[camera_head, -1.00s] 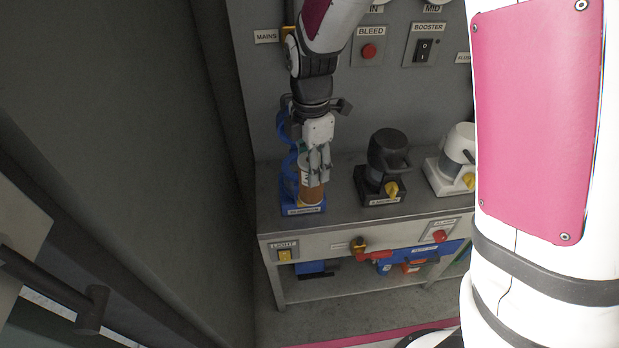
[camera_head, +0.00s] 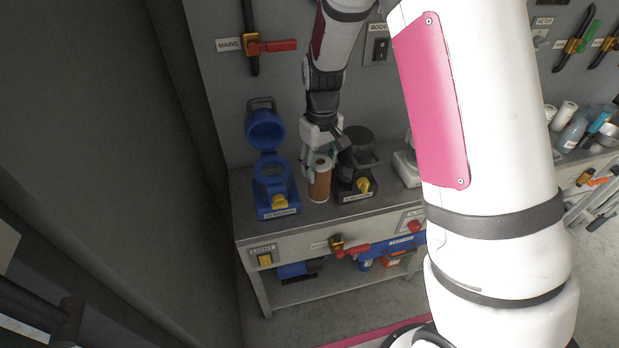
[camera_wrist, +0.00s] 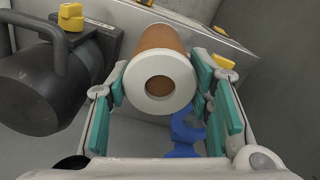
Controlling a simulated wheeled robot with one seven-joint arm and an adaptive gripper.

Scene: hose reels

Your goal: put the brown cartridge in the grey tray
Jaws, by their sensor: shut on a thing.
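The brown cartridge (camera_head: 320,183) is a brown cylinder with a white ring-shaped end cap. My gripper (camera_head: 317,167) is shut on it near its top and holds it upright between the blue housing and the black housing. In the wrist view the cartridge (camera_wrist: 158,62) shows its white end and dark centre hole between the teal finger pads of my gripper (camera_wrist: 163,88). Whether its lower end touches the bench is hard to tell. I cannot make out a grey tray for certain in either view.
The blue housing (camera_head: 275,190) stands open and empty at left, its lid (camera_head: 265,130) raised. The black housing (camera_head: 357,165) is close at right, with a white one (camera_head: 407,168) beyond. Bottles and rolls (camera_head: 570,130) stand far right.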

